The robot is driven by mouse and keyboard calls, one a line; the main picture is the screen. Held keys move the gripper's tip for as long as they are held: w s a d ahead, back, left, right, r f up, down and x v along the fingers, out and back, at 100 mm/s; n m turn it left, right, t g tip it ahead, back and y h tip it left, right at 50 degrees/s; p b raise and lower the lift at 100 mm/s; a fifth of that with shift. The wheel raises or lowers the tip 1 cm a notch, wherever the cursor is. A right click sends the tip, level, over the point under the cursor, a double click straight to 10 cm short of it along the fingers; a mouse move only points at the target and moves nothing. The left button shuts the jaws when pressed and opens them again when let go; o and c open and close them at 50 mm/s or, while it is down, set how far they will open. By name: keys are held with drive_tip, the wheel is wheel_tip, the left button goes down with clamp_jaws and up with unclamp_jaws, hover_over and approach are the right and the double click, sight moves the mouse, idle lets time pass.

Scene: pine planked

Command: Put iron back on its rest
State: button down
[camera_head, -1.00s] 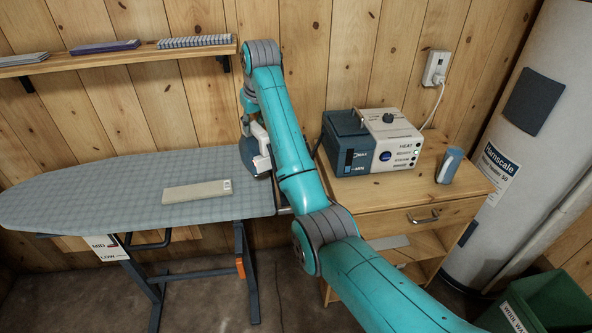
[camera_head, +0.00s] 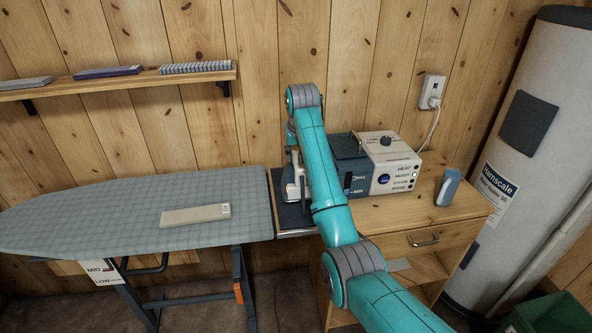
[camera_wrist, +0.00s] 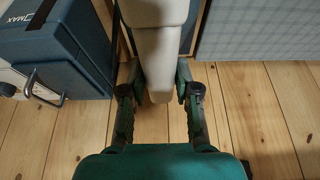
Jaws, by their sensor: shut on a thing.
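The iron's rest (camera_head: 279,211) is a dark panel with a metal front edge, at the right end of the checked ironing board (camera_head: 110,215). The iron is over the rest; I cannot tell whether its base touches it. My arm hides the rest's right part.
A blue and white steam station (camera_head: 392,172) stands on the wooden cabinet (camera_head: 410,215), close right of the iron. A blue-grey cup-like object (camera_head: 448,188) is at the cabinet's right. A beige flat block (camera_head: 195,215) lies on the board. A shelf (camera_head: 120,82) hangs above.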

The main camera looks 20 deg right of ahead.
drive_tip(key=shift+f, duration=2.4)
drive_tip(key=shift+f, duration=0.1)
drive_tip(key=c, duration=0.8)
unclamp_jaws()
drive_tip(key=shift+f, duration=0.15)
drive_tip(key=shift+c, duration=0.2)
drive_tip(key=v, duration=1.2)
drive_tip(key=shift+s, duration=0.15)
